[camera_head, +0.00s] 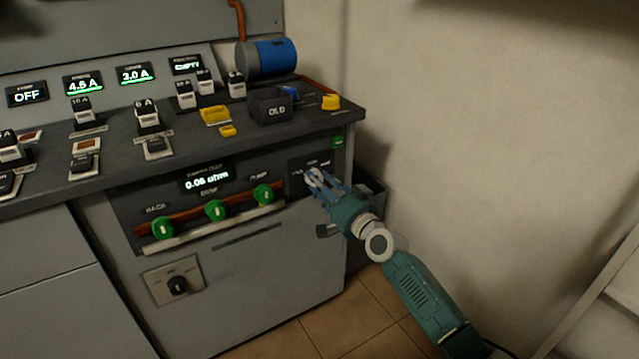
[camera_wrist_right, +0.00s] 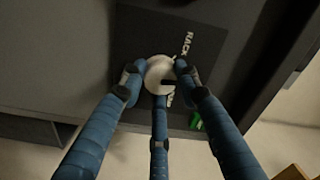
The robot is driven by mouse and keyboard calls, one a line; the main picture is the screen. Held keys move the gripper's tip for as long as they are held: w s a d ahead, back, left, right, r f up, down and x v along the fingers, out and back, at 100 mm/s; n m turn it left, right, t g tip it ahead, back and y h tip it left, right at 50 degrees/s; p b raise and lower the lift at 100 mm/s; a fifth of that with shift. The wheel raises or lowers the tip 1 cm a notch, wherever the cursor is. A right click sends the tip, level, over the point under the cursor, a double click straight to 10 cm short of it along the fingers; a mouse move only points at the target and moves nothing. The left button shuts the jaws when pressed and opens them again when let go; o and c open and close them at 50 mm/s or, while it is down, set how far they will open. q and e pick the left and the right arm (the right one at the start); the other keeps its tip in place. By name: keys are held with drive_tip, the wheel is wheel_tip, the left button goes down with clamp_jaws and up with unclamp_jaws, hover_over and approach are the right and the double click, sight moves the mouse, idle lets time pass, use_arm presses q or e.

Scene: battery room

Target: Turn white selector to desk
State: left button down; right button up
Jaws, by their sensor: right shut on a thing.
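The white selector (camera_wrist_right: 157,70) is a round white knob on a dark plate with white lettering. In the wrist view one label reads RACK, and another is partly covered by a finger. My right gripper (camera_wrist_right: 155,82) has its blue fingers closed around the knob's sides, with a third finger below it. In the head view my right gripper (camera_head: 316,181) reaches the dark selector plate (camera_head: 297,164) at the right end of the cabinet front. Its fingers hide most of the knob there. I cannot read which label the knob points to. My left gripper is not in view.
Several green knobs (camera_head: 215,210) sit on a brown bar left of the selector, under a display reading 0.06 ohm (camera_head: 207,180). A black rotary switch (camera_head: 177,285) is lower left. The countertop edge (camera_head: 250,139) overhangs above. A wall (camera_head: 470,130) stands to the right.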

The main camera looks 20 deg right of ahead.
drive_tip(key=shift+a+f+m, duration=0.1)
drive_tip(key=shift+f+m, duration=0.1)
drive_tip(key=shift+m, duration=0.3)
drive_tip(key=o, duration=1.1)
drive_tip(key=shift+o, duration=0.2)
drive_tip(key=shift+r, duration=0.1)
drive_tip(key=shift+s, duration=0.15)
drive_tip(key=s+d, duration=0.2)
drive_tip(key=s, duration=0.9)
drive_tip(key=shift+s+d, duration=0.2)
drive_tip(key=shift+s, duration=0.1)
